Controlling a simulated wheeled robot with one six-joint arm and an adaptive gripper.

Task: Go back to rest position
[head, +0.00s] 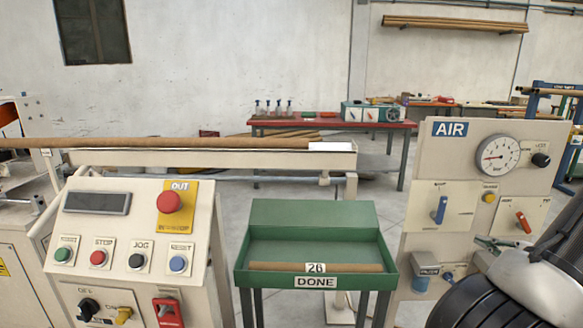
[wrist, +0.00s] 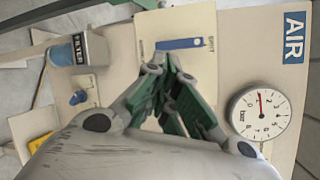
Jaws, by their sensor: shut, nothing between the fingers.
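My gripper (wrist: 167,68) is shut and empty in the wrist view, its green-padded fingers drawn together in front of the AIR panel. In the head view my gripper (head: 488,243) shows at the lower right, near the panel's lower part. The cream AIR panel (head: 420,200) carries a round gauge (head: 495,155), a blue lever (head: 440,209) and an orange lever (head: 523,222). In the wrist view the blue lever (wrist: 182,43) appears just beyond my fingertips, and I cannot tell whether they touch it. The gauge (wrist: 262,113) is on the right there. My arm hides the panel's lower right.
A control console (head: 130,235) with buttons stands at the left. A green DONE tray (head: 315,220) with a tube labelled 26 stands in the middle. A long tube (head: 180,143) lies on a rail behind. A red-topped table (head: 335,124) is farther back. Open floor shows behind the tray.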

